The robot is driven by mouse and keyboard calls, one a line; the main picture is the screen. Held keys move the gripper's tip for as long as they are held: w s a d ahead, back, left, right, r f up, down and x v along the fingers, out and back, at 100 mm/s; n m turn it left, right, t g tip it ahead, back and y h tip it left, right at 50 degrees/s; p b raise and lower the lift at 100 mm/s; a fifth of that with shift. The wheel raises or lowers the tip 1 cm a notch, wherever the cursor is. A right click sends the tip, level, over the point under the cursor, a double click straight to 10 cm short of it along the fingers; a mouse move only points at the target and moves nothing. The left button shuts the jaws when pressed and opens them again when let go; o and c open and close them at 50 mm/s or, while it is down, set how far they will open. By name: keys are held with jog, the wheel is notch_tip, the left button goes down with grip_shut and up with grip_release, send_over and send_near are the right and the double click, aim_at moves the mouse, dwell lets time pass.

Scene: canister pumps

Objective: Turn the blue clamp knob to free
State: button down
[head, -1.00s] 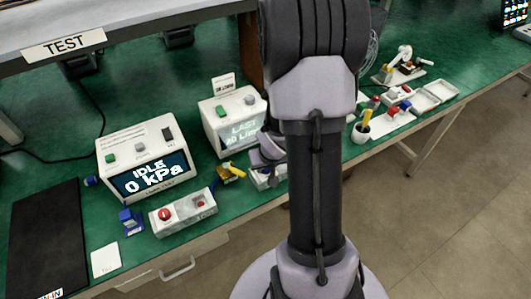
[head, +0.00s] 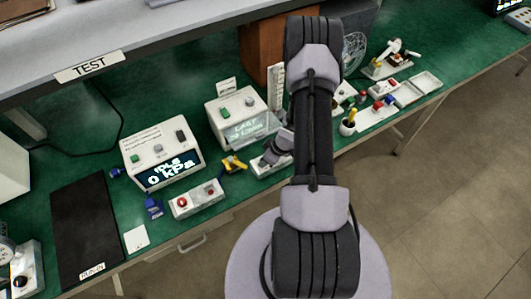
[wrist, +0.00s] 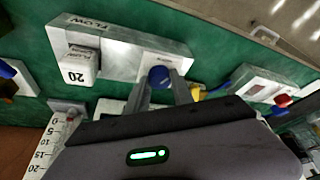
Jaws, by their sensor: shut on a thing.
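The blue knob (wrist: 160,75) sits on a pale panel (wrist: 120,45) marked FLOW in the wrist view. My gripper (wrist: 162,84) is shut on the knob, with a finger on each side of it. Small print beside the knob is too blurred to read. In the head view my gripper (head: 277,150) is over the pale panel (head: 262,171) at the bench's front. The knob is hidden there behind my arm.
A white cube marked 20 (wrist: 80,66) stands on the same panel. A yellow item (head: 234,164) and a red-button box (head: 198,198) are to the left. The flow box (head: 228,116) stands behind. A cup (head: 347,127) is to the right.

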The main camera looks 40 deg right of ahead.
jog(key=shift+n+p, duration=0.4)
jog(key=shift+p, duration=0.1)
jog(key=c, duration=1.1)
grip_release()
jog(key=shift+r, duration=0.1)
jog(key=p+v, duration=0.6)
jog(key=v, duration=1.1)
jog(key=shift+d, duration=0.35)
